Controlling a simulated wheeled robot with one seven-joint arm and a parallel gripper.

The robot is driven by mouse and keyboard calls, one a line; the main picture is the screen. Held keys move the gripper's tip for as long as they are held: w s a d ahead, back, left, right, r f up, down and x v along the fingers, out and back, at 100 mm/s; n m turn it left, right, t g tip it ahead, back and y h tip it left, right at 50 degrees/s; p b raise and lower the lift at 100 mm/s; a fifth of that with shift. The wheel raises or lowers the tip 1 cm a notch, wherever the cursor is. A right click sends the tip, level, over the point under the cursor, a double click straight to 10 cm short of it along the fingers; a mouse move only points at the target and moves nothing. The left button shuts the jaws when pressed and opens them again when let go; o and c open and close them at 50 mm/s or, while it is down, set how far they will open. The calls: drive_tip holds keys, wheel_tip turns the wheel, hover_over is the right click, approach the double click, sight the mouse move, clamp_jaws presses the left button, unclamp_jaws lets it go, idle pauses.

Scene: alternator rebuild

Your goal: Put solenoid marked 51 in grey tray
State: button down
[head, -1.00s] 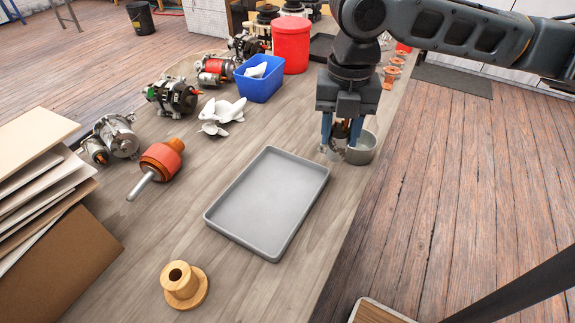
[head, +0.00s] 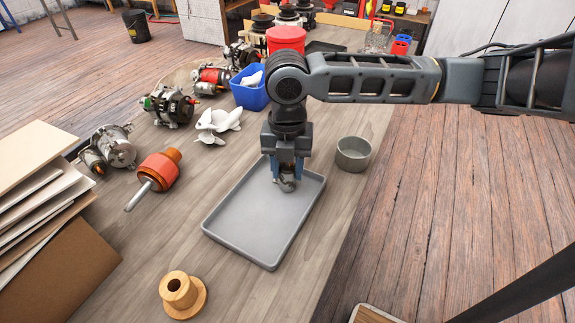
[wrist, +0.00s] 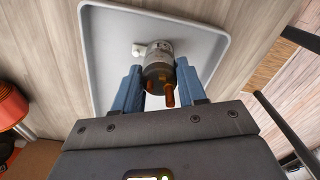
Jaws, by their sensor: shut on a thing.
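The grey tray (head: 245,232) lies flat on the workbench and is empty apart from what I hold over it. My gripper (head: 286,182) is over the far end of the tray, pointing down. It is shut on the solenoid (wrist: 158,56), a small grey metal cylinder with copper-coloured terminals, which sits between the two blue fingers. The solenoid also shows below the fingers in the head view (head: 287,185). I cannot tell whether it touches the tray floor. Its marking is too small to read.
A round grey bowl (head: 353,154) stands right of the tray near the bench edge. White propeller-like parts (head: 217,120), a blue bin (head: 250,95) and an orange rotor (head: 160,170) lie left and behind. A wooden flanged spool (head: 182,295) stands in front.

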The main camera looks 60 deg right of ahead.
drive_tip(key=shift+f, duration=0.15)
drive_tip(key=c, duration=0.6)
unclamp_jaws()
drive_tip(key=shift+c, duration=0.2)
